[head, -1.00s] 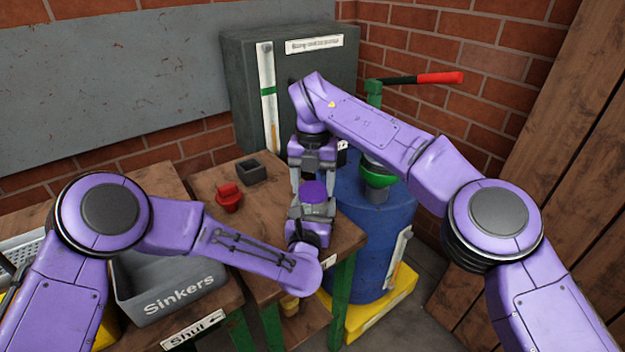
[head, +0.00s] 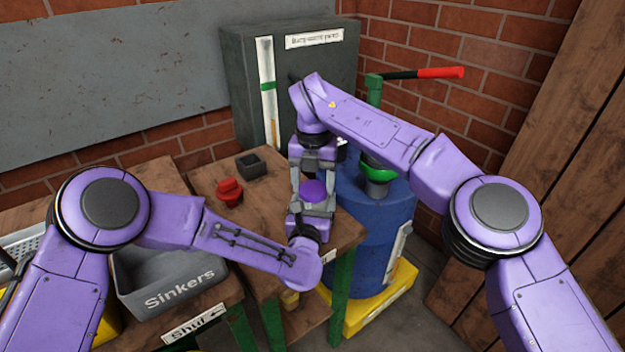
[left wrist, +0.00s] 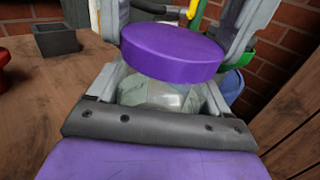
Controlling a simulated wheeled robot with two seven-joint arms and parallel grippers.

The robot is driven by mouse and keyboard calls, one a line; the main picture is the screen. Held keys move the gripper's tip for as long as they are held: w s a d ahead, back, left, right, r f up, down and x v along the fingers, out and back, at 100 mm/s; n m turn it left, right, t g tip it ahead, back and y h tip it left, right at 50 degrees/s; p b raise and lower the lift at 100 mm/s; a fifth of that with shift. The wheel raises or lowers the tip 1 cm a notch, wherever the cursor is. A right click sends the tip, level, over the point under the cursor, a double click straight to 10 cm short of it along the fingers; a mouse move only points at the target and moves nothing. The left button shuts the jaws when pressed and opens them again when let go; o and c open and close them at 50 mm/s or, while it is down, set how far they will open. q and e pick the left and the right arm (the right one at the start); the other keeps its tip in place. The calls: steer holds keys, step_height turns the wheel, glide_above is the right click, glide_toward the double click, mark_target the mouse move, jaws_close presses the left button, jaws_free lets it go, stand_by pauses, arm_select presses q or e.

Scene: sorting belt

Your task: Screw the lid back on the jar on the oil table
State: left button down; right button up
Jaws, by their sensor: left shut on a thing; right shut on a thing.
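The purple lid (head: 313,190) is held between the grey fingers of my right gripper (head: 312,178), which points down from above. In the left wrist view the same lid (left wrist: 172,54) sits right over the clear glass jar (left wrist: 150,93). I cannot tell whether lid and jar touch. My left gripper (head: 311,212) reaches in from the front and is shut on the jar, its fingers on both sides of the glass. The jar is mostly hidden by the lid and fingers. Both are over the right end of the wooden table (head: 205,182).
A red object (head: 229,192) and a small dark open box (head: 251,164) stand left of the grippers. A grey bin marked Sinkers (head: 150,280) is at the lower left. A blue barrel (head: 372,235) with a green pump stands right of the table, a grey cabinet (head: 335,70) behind.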

steer(key=m, duration=2.1)
steer(key=shift+s, duration=0.1)
steer(key=m, duration=0.3)
steer(key=shift+m, duration=0.3)
steer(key=m, duration=0.6)
steer(key=o, duration=1)
